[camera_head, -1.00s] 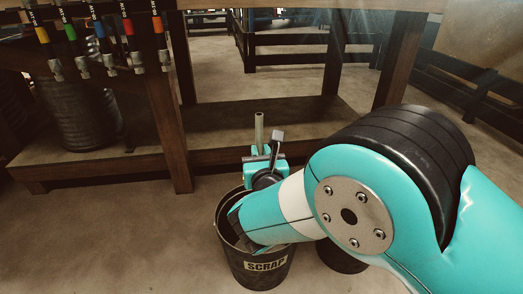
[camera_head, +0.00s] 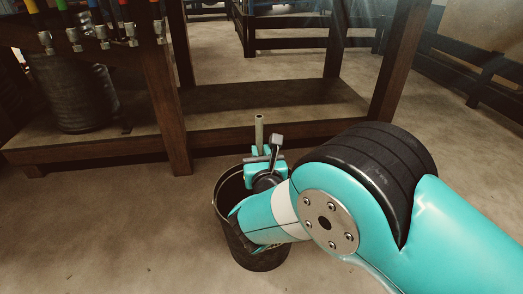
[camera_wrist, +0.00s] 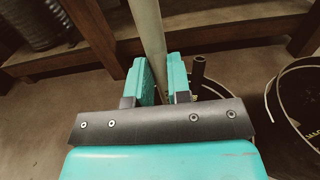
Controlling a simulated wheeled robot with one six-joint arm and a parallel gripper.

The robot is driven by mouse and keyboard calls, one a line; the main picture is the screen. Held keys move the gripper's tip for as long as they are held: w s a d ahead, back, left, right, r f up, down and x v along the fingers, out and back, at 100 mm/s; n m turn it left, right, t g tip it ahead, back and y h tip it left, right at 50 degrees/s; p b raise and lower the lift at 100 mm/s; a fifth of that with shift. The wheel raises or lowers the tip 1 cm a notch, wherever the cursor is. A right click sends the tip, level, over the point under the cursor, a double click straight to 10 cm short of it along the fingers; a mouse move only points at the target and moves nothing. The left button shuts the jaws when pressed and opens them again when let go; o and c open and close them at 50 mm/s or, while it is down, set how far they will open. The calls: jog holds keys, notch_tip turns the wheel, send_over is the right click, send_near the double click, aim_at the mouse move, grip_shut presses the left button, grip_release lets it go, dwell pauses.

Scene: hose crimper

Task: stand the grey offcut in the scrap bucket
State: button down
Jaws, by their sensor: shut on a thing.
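The grey offcut (camera_head: 259,131) is a slim pale tube, upright in the head view. In the wrist view the offcut (camera_wrist: 147,30) stands between the two teal fingers. My gripper (camera_head: 262,160) is shut on it; it also shows in the wrist view (camera_wrist: 160,82). The scrap bucket (camera_head: 256,252) is black and stands on the floor under my gripper and forearm. My arm hides much of its mouth. In the wrist view a round rim (camera_wrist: 214,86) shows partly behind the gripper, with a dark upright piece (camera_wrist: 198,72) at it. The offcut's lower end is hidden.
A second dark bucket (camera_wrist: 271,105) with yellow lettering stands at the right in the wrist view. A wooden bench (camera_head: 168,110) with a low shelf is behind, with hoses hanging at its left. Open floor (camera_head: 90,230) lies left of the scrap bucket.

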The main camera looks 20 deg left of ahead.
notch_tip(320, 180, down, 6)
jog(key=b, duration=0.3)
dwell(0.3)
jog(key=shift+f, duration=0.1)
jog(key=c, duration=1)
grip_release()
